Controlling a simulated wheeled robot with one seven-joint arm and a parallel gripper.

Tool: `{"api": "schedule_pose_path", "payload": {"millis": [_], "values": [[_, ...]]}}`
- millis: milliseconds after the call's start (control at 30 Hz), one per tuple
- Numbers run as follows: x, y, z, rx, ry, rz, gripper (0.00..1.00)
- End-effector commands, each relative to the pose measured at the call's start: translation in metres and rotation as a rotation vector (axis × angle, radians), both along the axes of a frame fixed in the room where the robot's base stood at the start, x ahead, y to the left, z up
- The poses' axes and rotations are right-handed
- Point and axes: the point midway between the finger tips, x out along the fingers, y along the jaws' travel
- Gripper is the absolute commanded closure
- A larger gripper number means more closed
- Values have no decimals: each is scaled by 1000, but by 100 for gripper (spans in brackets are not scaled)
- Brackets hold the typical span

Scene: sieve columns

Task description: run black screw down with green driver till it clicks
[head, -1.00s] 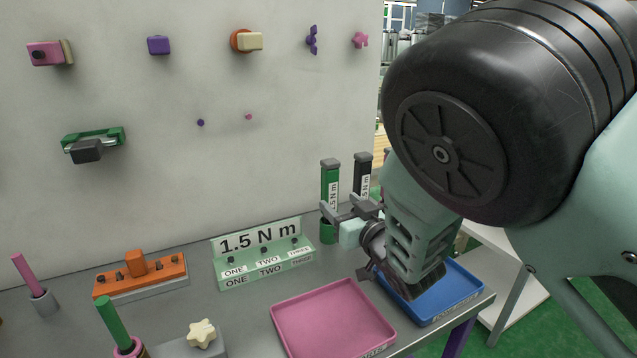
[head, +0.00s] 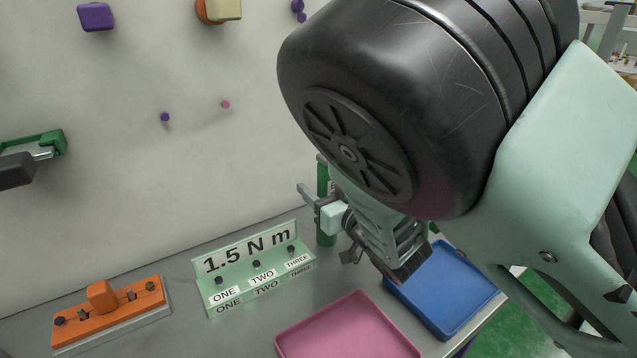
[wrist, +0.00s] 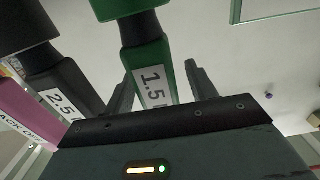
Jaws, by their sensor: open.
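The green driver (wrist: 146,65) stands upright with a 1.5 label in the wrist view, between the two fingers of my open gripper (wrist: 158,82). I cannot tell whether either finger touches it. In the head view, my gripper (head: 322,207) is level with the green driver (head: 324,182), whose upper part is mostly hidden by my arm. A pale green block (head: 262,278) marked 1.5 N m carries black screws at ONE (head: 219,281), TWO (head: 257,264) and THREE (head: 291,249), heads standing up.
A black driver (wrist: 70,88) marked 2.5 and a pink one (wrist: 25,118) stand close beside the green driver. A pink tray (head: 350,325) and a blue tray (head: 445,290) lie in front. An orange block (head: 110,315) with screws sits at left. The wall is behind.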

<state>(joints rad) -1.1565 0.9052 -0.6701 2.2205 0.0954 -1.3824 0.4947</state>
Motion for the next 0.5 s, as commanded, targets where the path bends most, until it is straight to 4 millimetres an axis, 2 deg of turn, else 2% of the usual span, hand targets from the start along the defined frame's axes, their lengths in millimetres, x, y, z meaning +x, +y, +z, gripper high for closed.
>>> {"api": "schedule_pose_path", "payload": {"millis": [200, 267, 400, 433, 500], "values": [[0, 0, 0, 0, 0, 0, 44], [0, 0, 0, 0, 0, 0, 58], [0, 0, 0, 0, 0, 0, 96], [0, 0, 0, 0, 0, 0, 100], [0, 0, 1, 2, -1, 0, 100]]}}
